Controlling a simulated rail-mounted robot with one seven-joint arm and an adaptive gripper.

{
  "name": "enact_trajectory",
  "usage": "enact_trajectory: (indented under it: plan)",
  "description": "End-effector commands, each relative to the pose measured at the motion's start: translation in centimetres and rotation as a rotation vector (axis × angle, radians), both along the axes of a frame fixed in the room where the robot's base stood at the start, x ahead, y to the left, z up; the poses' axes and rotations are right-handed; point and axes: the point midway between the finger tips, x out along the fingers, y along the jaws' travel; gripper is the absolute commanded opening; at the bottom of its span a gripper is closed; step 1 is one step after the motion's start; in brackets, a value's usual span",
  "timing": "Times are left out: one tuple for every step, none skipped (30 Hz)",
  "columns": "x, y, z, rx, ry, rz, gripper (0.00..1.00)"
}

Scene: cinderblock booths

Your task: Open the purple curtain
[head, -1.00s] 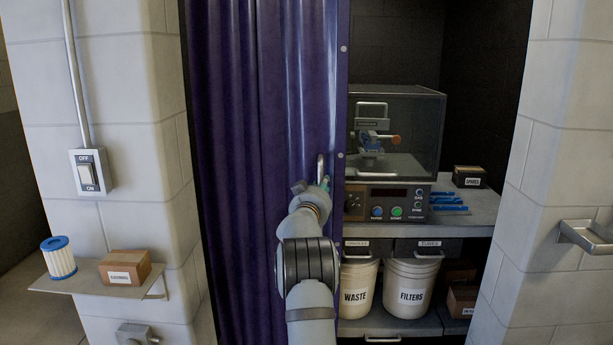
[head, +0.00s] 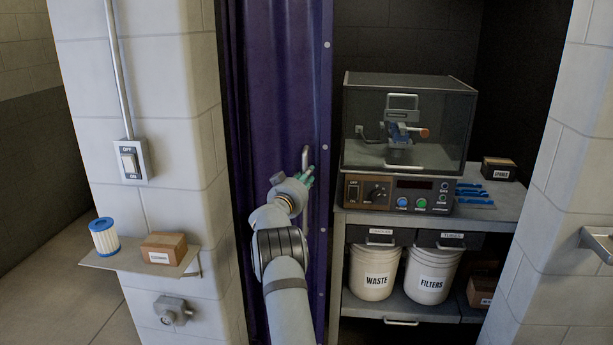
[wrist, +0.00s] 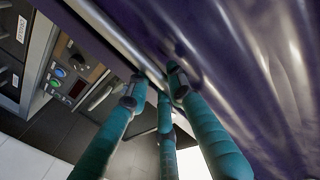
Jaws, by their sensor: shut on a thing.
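The purple curtain (head: 275,120) hangs at the left side of the booth opening, bunched next to the left block wall. Its right edge has a dark strip with pale studs. A metal handle (head: 306,158) sits near that edge. My gripper (head: 307,175) is at the handle, shut on it. In the wrist view, the teal fingers of my gripper (wrist: 158,88) close near the curtain (wrist: 250,60); the contact itself is partly hidden by the fingers.
The open booth shows a clear-sided enclosure (head: 410,120) on a control box with a shelf. WASTE (head: 376,281) and FILTERS (head: 431,283) buckets stand below. At left are a wall switch (head: 131,161) and a small shelf (head: 130,264) with a filter cartridge (head: 104,238) and a box (head: 163,247).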

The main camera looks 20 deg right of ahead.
Motion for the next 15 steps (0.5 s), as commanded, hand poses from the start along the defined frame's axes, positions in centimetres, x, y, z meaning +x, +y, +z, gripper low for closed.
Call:
enact_trajectory:
  plan:
    - [-0.01, -0.07, 0.32, -0.005, -0.004, -0.001, 0.00]
    - [-0.02, -0.08, 0.33, -0.005, -0.004, -0.001, 0.00]
    - [-0.02, -0.09, 0.34, -0.004, -0.004, -0.001, 0.22]
    - [-0.02, -0.09, 0.35, -0.005, -0.005, -0.001, 0.24]
    - [-0.03, -0.10, 0.35, -0.005, -0.005, -0.001, 0.26]
    - [-0.03, -0.09, 0.33, -0.004, -0.004, -0.001, 0.28]
    - [-0.03, -0.09, 0.31, -0.004, -0.004, -0.001, 0.30]
    - [-0.03, -0.09, 0.28, -0.003, -0.004, -0.001, 0.32]
    - [-0.03, -0.09, 0.26, -0.003, -0.004, -0.001, 0.34]
    - [-0.03, -0.09, 0.24, -0.003, -0.003, -0.001, 0.36]
    - [-0.03, -0.09, 0.23, -0.003, -0.003, -0.001, 0.38]
    - [-0.03, -0.08, 0.21, -0.003, -0.003, -0.001, 0.38]
    - [-0.03, -0.08, 0.20, -0.002, -0.002, -0.001, 0.38]
    - [-0.03, -0.08, 0.19, -0.002, -0.002, -0.001, 0.38]
    - [-0.03, -0.07, 0.18, -0.002, -0.002, 0.000, 0.38]
